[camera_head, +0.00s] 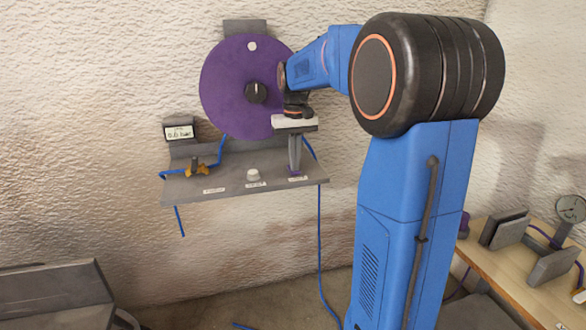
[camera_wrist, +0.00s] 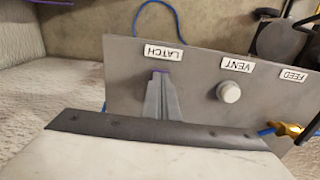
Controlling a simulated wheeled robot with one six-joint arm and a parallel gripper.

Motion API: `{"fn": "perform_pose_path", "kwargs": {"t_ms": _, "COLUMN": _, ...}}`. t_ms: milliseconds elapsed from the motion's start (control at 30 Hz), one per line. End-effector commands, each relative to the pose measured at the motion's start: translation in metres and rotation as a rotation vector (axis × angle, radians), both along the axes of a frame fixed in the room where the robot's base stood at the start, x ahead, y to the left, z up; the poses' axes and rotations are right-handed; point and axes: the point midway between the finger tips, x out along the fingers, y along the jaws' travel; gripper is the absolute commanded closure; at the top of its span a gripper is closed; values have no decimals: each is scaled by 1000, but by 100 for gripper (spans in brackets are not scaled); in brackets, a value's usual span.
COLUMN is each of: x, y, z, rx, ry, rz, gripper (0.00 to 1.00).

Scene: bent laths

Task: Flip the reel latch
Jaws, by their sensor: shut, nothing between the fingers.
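The large purple reel (camera_head: 228,85) with a black hub is mounted on the wall above a grey panel (camera_head: 225,182). The panel's label reading LATCH (camera_head: 298,179) is at its right end, and it also shows upside down in the wrist view (camera_wrist: 165,57). A small purple piece, probably the latch (camera_head: 295,173), shows by this label; in the wrist view, only a purple sliver (camera_wrist: 160,71) shows at my fingertips. My gripper (camera_head: 294,168) points down over it with its fingers together and nothing held. The fingers hide most of the piece, so contact and the latch's position cannot be told.
A white knob (camera_head: 253,175) labelled VENT stands mid-panel. A brass valve (camera_head: 197,171) with a blue hose is at its left, below a small display (camera_head: 179,132). A wooden table (camera_head: 500,262) with fixtures stands at the right. A grey object (camera_head: 55,290) is at lower left.

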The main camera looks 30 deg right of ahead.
Motion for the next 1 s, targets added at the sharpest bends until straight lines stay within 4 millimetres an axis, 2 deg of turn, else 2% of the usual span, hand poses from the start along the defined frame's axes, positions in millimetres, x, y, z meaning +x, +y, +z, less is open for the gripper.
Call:
{"fn": "perform_pose_path", "kwargs": {"t_ms": 267, "x": 0, "y": 0, "z": 4, "rx": -1, "ry": -2, "rz": 0, "gripper": 100}}
{"fn": "perform_pose_path", "kwargs": {"t_ms": 1000, "x": 0, "y": 0, "z": 52, "rx": -1, "ry": -2, "rz": 0, "gripper": 100}}
